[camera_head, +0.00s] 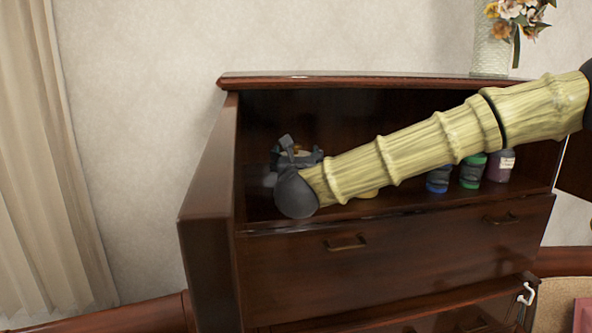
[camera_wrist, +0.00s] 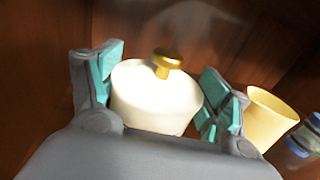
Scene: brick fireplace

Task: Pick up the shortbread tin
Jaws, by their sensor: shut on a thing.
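A round white tin (camera_wrist: 150,98) with a gold knob on its lid sits between the teal-padded fingers of my gripper (camera_wrist: 160,72) in the wrist view. It looks like the shortbread tin, though no label shows. My gripper (camera_head: 297,152) is shut on it inside the open upper compartment of the dark wooden cabinet, near the left side. In the head view the tin is mostly hidden by the fingers and wrist. I cannot tell whether its base touches the shelf.
A yellow cup (camera_wrist: 268,120) stands close right of the gripper. A flower vase (camera_head: 490,52) stands on top.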

